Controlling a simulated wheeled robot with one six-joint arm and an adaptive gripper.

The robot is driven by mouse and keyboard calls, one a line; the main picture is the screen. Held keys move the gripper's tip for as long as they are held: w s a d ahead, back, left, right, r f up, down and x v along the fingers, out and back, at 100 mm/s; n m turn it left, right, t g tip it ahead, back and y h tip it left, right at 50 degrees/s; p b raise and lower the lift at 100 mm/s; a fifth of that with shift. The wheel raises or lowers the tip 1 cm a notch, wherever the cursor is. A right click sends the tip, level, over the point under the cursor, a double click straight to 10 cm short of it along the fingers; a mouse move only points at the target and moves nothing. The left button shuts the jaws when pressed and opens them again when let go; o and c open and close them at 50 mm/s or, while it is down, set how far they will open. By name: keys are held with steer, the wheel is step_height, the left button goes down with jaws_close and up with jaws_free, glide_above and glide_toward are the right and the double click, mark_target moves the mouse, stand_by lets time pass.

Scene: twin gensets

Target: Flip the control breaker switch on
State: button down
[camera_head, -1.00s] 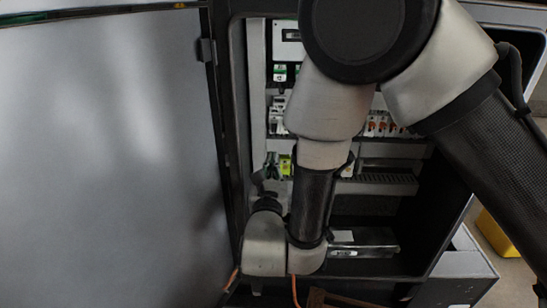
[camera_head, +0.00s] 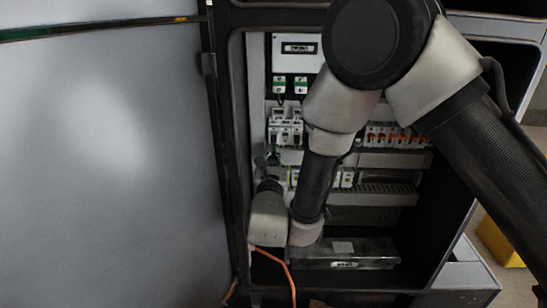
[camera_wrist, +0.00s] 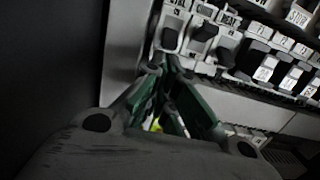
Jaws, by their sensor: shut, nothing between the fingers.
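The control breaker switch appears to be the leftmost of three white breakers with black toggles (camera_wrist: 169,39) in the wrist view; its label is only partly readable. Its toggle sits low in its housing, but I cannot tell on from off. The same breaker row (camera_head: 286,132) shows inside the cabinet in the head view. My gripper (camera_wrist: 166,62) is shut and empty, its green-sided fingers meeting just below the leftmost toggle. I cannot tell whether the tips touch it. In the head view my gripper (camera_head: 273,158) is small, just below the breaker row.
The open cabinet door (camera_head: 105,160) fills the left. Orange-marked breakers (camera_head: 392,136) stand right of the row. White and green devices (camera_head: 298,50) are above. A metal box (camera_head: 350,252) lies on the cabinet floor. The cabinet's left wall (camera_wrist: 50,70) is close to my gripper.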

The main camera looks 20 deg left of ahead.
steer(key=shift+s+r+g+h, duration=0.15)
steer(key=shift+s+r+g, duration=0.15)
steer(key=shift+g, duration=0.35)
steer(key=shift+s+r+g+h, duration=0.15)
steer(key=shift+r+g, duration=0.1)
steer(key=shift+g, duration=0.4)
steer(key=r+g, duration=0.1)
steer(key=g, duration=0.1)
steer(key=s+r+g+h, duration=0.1)
steer(key=r+g, duration=0.1)
steer(key=shift+s+d+g, duration=0.15)
steer(key=shift+d+g, duration=0.05)
steer(key=shift+g, duration=0.2)
steer(key=shift+r, duration=0.25)
